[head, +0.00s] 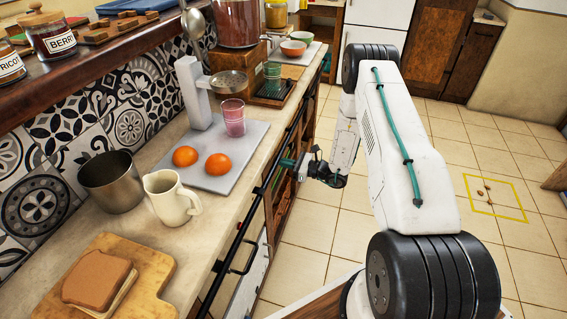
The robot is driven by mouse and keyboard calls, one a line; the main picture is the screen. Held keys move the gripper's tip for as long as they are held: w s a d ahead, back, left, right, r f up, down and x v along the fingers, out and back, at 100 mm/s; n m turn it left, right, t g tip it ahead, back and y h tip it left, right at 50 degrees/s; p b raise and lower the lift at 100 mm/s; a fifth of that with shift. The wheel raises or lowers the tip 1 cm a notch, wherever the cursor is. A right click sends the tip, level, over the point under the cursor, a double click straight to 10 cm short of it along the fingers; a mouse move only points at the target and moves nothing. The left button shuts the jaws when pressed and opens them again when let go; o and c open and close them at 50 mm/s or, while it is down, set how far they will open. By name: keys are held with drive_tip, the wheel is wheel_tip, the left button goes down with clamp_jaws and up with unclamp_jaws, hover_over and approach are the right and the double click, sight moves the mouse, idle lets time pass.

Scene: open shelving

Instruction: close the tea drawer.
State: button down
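My gripper (300,166) is at the front of the counter, at the end of my white arm, with its tip close to the counter's front face. It is small and dark here, and I cannot tell whether its fingers are open or shut. Below the counter edge is a wooden shelf front (279,197) with compartments, seen at a steep angle. I cannot pick out the tea drawer for sure, nor whether my gripper touches it.
The counter (225,207) carries a metal cup (112,182), a cream jug (170,199), two oranges and a pink glass (233,117). A black rail (240,236) runs along its front. Tiled floor (468,143) is open at right.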

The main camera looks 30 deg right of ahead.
drive_tip(key=v, duration=1.4)
